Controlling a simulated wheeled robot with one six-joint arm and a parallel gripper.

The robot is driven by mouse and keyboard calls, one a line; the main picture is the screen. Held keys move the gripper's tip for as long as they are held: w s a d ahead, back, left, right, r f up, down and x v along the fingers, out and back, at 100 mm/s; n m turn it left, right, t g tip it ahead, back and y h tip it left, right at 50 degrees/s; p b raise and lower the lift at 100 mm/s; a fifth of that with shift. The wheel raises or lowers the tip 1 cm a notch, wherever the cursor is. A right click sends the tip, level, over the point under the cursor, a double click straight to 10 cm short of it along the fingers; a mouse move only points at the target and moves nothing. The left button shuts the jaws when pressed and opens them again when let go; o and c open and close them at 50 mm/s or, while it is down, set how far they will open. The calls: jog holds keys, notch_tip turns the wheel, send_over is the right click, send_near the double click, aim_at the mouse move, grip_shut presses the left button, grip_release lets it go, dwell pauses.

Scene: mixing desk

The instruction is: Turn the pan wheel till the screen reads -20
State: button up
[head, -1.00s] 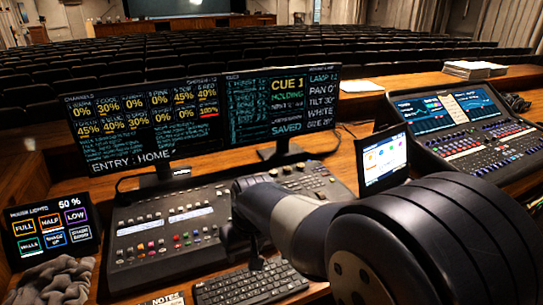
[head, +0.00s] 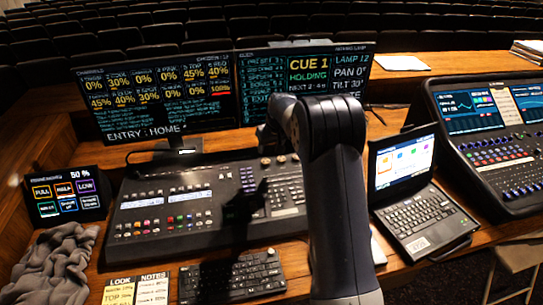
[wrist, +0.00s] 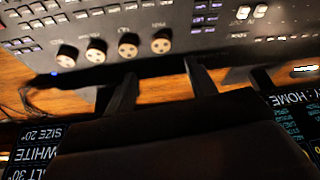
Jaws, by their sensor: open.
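The right monitor (head: 300,85) shows CUE 1 HOLDING, LAMP 12, PAN 0° and TILT 30°. The encoder wheels (head: 280,160) are small round knobs along the console's back edge, partly behind my arm. In the wrist view several pale-topped wheels stand in a row, the rightmost wheel (wrist: 161,41) nearest the gap between my fingers.
The lighting console (head: 175,215) fills the desk's middle. A keyboard (head: 232,277) lies in front, a small laptop (head: 415,200) stands right, and a larger desk (head: 490,140) beyond it. A house-lights panel (head: 68,195) and grey cloth (head: 55,265) are left. The monitors stand close behind the wheels.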

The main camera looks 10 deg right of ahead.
aim_at(266, 162)
jog(key=b+x, duration=0.2)
jog(key=x, duration=0.8)
jog(key=shift+b, duration=0.4)
jog(key=shift+c, duration=0.3)
jog(key=shift+s, duration=0.1)
jog(key=c, duration=0.9)
